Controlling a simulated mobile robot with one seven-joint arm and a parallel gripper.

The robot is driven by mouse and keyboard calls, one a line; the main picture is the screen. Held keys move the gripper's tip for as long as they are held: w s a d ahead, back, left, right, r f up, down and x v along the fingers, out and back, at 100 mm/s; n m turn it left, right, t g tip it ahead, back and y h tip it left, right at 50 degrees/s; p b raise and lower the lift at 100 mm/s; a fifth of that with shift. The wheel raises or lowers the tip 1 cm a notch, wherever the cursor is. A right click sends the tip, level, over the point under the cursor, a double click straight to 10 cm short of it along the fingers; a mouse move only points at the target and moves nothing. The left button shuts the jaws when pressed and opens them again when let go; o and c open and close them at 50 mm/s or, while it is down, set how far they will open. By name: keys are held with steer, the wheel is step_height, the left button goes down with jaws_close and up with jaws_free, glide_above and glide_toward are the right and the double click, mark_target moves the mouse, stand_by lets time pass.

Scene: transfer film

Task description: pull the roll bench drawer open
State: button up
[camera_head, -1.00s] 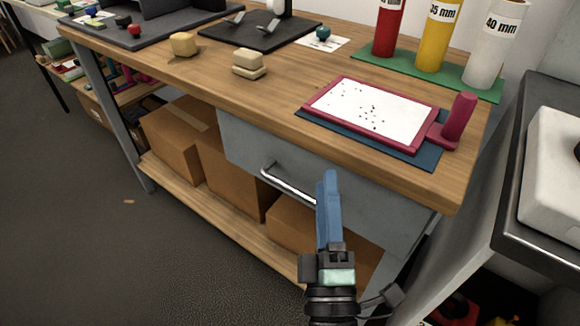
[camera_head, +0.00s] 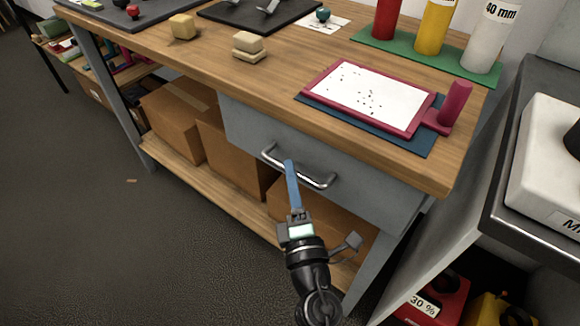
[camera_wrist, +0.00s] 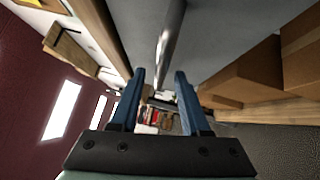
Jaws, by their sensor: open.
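The roll bench drawer (camera_head: 350,168) has a grey front below the wooden tabletop, and it looks flush with the bench. Its curved metal bar handle (camera_head: 320,181) runs across the front. In the wrist view the handle (camera_wrist: 171,38) shows as a grey bar beyond the fingertips, roughly in line with the gap between them. My gripper (camera_head: 288,163) is at the left part of the handle and overlaps it in the head view. In the wrist view the two blue fingers of my gripper (camera_wrist: 160,72) are apart with nothing held. I cannot tell whether they touch the handle.
Cardboard boxes (camera_head: 178,118) stand on the lower shelf (camera_head: 215,192) below and left of the drawer. A red-framed tray (camera_head: 410,128) lies on the tabletop above. A grey cabinet (camera_head: 470,190) stands close on the right.

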steer(key=shift+x, duration=1.25)
jaws_close()
stand_by(0.5)
